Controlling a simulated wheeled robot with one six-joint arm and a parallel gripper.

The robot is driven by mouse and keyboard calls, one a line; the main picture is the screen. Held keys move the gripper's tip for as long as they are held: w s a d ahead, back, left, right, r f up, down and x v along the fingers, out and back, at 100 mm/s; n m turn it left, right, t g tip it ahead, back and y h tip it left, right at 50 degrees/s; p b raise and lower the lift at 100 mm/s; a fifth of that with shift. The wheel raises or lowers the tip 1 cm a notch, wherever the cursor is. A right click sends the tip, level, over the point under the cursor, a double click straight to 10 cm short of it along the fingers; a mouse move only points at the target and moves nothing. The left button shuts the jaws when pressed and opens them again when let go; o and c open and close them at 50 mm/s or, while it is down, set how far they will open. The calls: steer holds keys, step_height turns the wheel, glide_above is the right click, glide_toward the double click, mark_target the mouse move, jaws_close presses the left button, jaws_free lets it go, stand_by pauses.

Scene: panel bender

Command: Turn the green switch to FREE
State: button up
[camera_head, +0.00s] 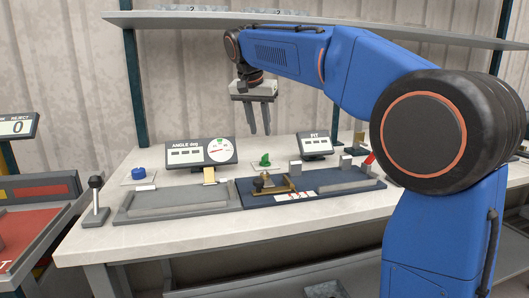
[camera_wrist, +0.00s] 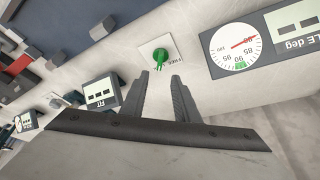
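The green switch (camera_head: 265,158) is a small knob near the back of the white bench, between the ANGLE deg display and the FIT display. In the wrist view the green switch (camera_wrist: 160,56) sits on a white plate (camera_wrist: 152,46) with a label that seems to read FREE. I cannot tell which setting the knob points to. My gripper (camera_head: 260,132) hangs above the bench, pointing down near the switch and apart from it. In the wrist view my gripper (camera_wrist: 161,78) has its two fingers apart with nothing between them, and the switch lies just beyond the tips.
The ANGLE deg display (camera_head: 203,153) stands left of the switch and the FIT display (camera_head: 317,145) right of it. In front are a dark blue fixture plate (camera_head: 345,192) and a grey tray (camera_head: 150,208). A blue knob (camera_head: 139,173) is at left. A shelf (camera_head: 170,20) runs above.

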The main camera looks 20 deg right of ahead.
mark_target(265, 154)
steer(key=x, duration=1)
steer(key=shift+w+f, duration=0.1)
steer(key=shift+f, duration=0.15)
jaws_close()
